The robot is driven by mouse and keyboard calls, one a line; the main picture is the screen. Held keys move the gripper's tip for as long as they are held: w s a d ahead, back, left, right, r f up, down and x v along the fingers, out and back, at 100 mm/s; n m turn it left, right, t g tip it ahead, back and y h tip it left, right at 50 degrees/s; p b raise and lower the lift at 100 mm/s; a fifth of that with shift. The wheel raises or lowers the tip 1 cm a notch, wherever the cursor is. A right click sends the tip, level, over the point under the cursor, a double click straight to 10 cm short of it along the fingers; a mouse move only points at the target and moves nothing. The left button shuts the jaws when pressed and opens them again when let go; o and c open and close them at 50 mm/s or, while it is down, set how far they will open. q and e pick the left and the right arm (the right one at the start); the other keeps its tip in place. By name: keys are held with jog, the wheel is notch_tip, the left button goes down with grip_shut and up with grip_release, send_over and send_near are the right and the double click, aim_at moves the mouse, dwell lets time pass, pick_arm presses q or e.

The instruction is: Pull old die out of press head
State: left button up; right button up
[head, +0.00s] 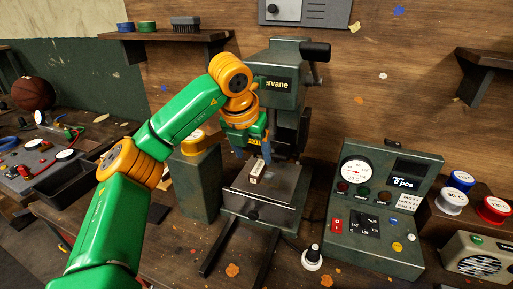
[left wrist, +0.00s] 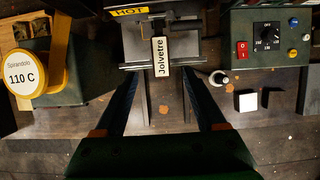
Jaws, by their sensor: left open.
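The green press stands at the middle of the bench, its head (head: 275,88) carrying a name plate. A small block with a white label (head: 257,171), probably the die, shows at the press's grey bed (head: 262,190). In the left wrist view its label (left wrist: 160,57) reads "Jolvetre". I cannot tell whether it hangs from the head or rests on the bed. My left gripper (head: 253,154) is in front of the press. Its two fingers are apart, one to each side of the labelled block, with nothing between them that they touch. The gripper hides part of the press. My right gripper is not in view.
A green control box (head: 385,210) with a gauge stands right of the press. A green block (head: 198,182) with a yellow "110 C" spool (left wrist: 20,72) stands to the left. Blue, white and red labelled pieces are at the far right. A small knob (head: 312,256) stands in front.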

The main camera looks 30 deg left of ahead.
aim_at(257, 168)
pick_arm(q)
jog(key=p+x, duration=0.1)
jog(key=x, duration=0.5)
jog(key=shift+w+f+p, duration=0.2)
jog(key=shift+f+p, duration=0.05)
jog(key=shift+p, duration=0.15)
jog(key=shift+f, duration=0.25)
